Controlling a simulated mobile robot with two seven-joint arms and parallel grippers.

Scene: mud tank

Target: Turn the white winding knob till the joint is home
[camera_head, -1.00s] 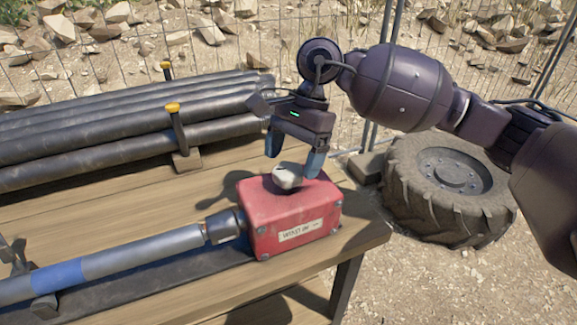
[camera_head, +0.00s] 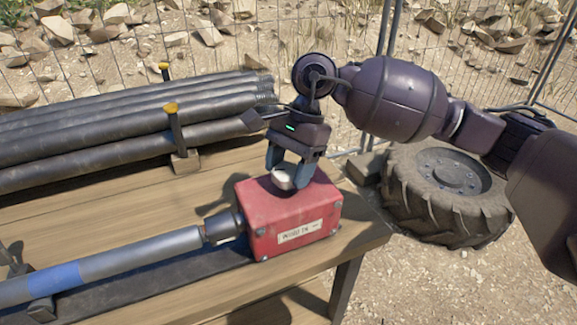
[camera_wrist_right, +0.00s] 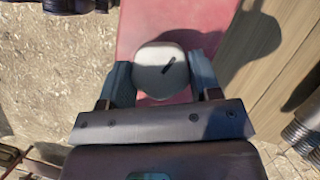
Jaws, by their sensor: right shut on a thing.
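The white winding knob (camera_head: 284,179) sits on top of a red box (camera_head: 262,212) with a label on its front. It also shows in the right wrist view (camera_wrist_right: 161,69), with a dark line on its face. My right gripper (camera_head: 288,174) points down over the box and is shut on the knob, one finger on each side. A grey pipe (camera_head: 140,256) with a blue band runs from the left to a dark coupling (camera_head: 222,227) at the box's left side. My left gripper is not in view.
The box stands near the right end of a wooden table (camera_head: 365,232). Several dark pipes (camera_head: 110,142) lie behind, held by yellow-topped posts (camera_head: 174,125). A large tyre (camera_head: 445,190) lies on the ground at the right, before a wire fence.

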